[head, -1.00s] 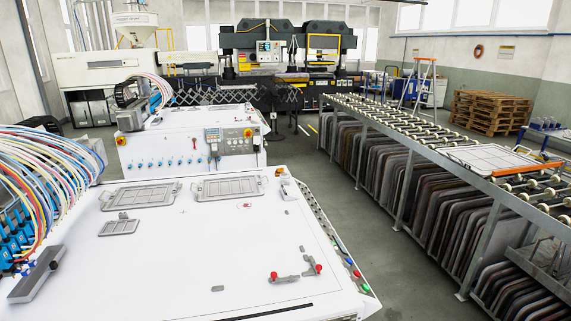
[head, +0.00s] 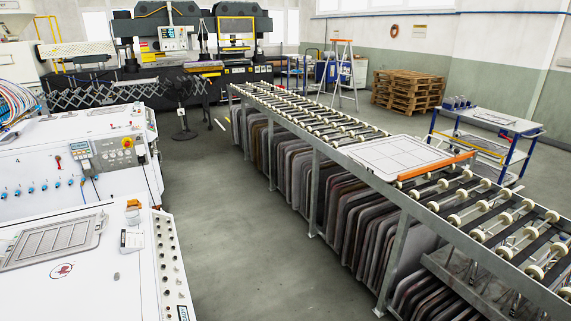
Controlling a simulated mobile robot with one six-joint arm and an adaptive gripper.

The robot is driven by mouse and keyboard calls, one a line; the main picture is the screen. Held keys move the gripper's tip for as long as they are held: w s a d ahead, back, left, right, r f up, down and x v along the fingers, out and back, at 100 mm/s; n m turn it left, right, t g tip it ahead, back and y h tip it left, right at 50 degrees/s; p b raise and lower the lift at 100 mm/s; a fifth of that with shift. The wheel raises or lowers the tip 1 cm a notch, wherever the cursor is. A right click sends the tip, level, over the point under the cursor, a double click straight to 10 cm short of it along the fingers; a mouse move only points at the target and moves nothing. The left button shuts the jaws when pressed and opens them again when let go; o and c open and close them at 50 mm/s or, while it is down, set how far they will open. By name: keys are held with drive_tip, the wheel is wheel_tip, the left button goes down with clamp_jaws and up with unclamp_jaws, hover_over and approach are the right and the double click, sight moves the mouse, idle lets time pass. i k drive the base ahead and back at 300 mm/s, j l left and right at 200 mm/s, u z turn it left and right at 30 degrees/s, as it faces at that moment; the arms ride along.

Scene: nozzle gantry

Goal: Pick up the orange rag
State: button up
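Two orange things show in the head view, and I cannot tell for sure which is a rag. A long, straight orange strip (head: 437,165) lies on the roller conveyor along the near edge of a pale framed panel (head: 393,154). My gripper is not in view.
The roller conveyor (head: 330,131) runs diagonally across the right side, with several panels stored beneath. The white machine (head: 110,265) stands at the left. Grey floor (head: 230,225) between them is clear. A blue-legged cart (head: 490,125) and wooden pallets (head: 408,92) stand behind the conveyor.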

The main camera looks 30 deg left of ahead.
sight(134, 202)
drive_tip(key=i+j+u, duration=0.1)
drive_tip(key=i+u, duration=0.35)
drive_tip(key=i+l+u, duration=0.1)
drive_tip(key=i+u, duration=0.4)
drive_tip(key=i+l+u, duration=0.25)
drive_tip(key=i+u, duration=0.2)
drive_tip(key=i+j+u, duration=0.1)
drive_tip(key=i+u, duration=0.2)
drive_tip(key=i, duration=0.35)
drive_tip(key=i+u, duration=0.3)
drive_tip(key=i, duration=0.4)
drive_tip(key=i+l+u, duration=0.25)
drive_tip(key=i, duration=0.4)
drive_tip(key=i+j+u, duration=0.2)
drive_tip(key=i, duration=0.25)
drive_tip(key=i+j+u, duration=0.2)
drive_tip(key=i+j, duration=0.15)
drive_tip(key=i, duration=0.15)
